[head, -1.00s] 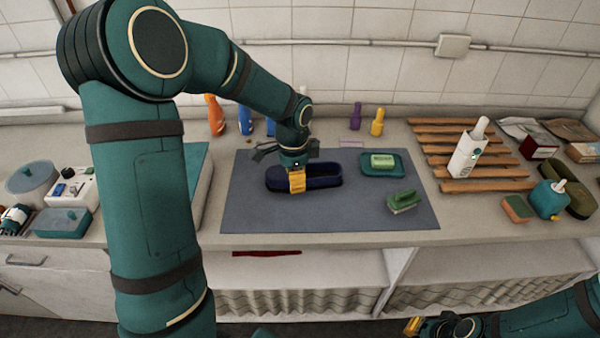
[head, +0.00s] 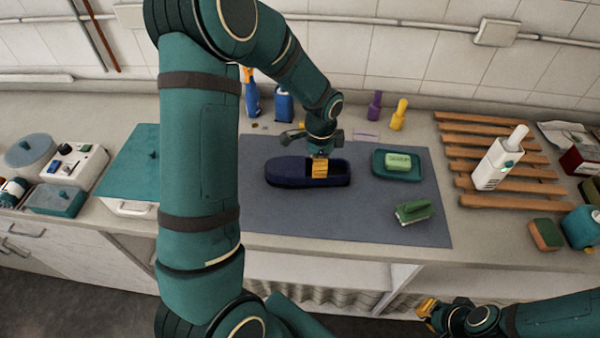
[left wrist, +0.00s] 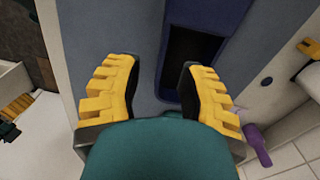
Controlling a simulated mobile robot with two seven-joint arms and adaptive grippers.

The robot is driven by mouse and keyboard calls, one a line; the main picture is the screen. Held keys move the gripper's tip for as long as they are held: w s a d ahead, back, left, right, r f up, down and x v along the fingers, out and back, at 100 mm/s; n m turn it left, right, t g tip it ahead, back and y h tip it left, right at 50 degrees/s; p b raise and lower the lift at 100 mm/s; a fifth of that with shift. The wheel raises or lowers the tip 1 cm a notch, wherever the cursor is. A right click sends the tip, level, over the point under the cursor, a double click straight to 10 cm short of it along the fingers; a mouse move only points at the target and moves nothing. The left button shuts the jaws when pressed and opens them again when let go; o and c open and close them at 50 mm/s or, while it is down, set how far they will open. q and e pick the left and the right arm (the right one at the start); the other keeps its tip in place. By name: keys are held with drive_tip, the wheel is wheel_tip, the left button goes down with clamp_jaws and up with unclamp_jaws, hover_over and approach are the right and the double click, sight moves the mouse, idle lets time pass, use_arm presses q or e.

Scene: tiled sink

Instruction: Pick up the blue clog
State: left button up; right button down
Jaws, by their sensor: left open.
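The blue clog (head: 284,173) lies on the grey mat, its closed part to the left and its dark opening to the right. My left gripper (head: 320,168) is open at the opening end, its yellow fingers pointing down. In the left wrist view the clog (left wrist: 205,12) runs up from between the fingers. One finger of my left gripper (left wrist: 158,85) is over the mat beside the clog, and the other overlaps the opening. Contact cannot be told. My right gripper (head: 428,308) is at the lower right, away from the clog; its jaw gap is unclear.
A wooden rack (head: 465,153) is further right. The mat's front part is clear.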

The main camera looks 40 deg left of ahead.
sight(307, 172)
use_arm(q)
drive_tip(key=shift+a+f, duration=0.2)
drive_tip(key=shift+f, duration=1.4)
drive_tip(key=shift+a+f, duration=0.2)
drive_tip(key=shift+f, duration=1.4)
drive_tip(key=shift+c, duration=0.4)
clamp_jaws()
